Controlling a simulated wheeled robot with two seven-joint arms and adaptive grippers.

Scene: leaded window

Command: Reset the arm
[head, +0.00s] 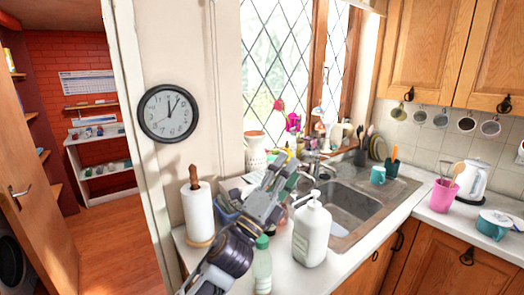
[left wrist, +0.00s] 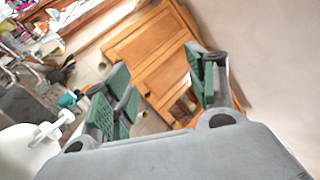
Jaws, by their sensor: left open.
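My left arm rises from the bottom of the head view, with its left gripper (head: 278,178) raised over the counter near the sink. In the left wrist view the two green-padded fingers of this gripper (left wrist: 160,88) stand well apart, with nothing between them but the distant wooden cupboard (left wrist: 155,50). A white pump bottle (head: 312,232) stands just right of the gripper in the head view; it also shows at the lower left of the left wrist view (left wrist: 30,150). My right gripper is in neither view.
The sink (head: 350,203) lies to the right. A pink cup (head: 443,194) and white kettle (head: 471,180) stand on the right counter. The window (head: 275,60) is behind.

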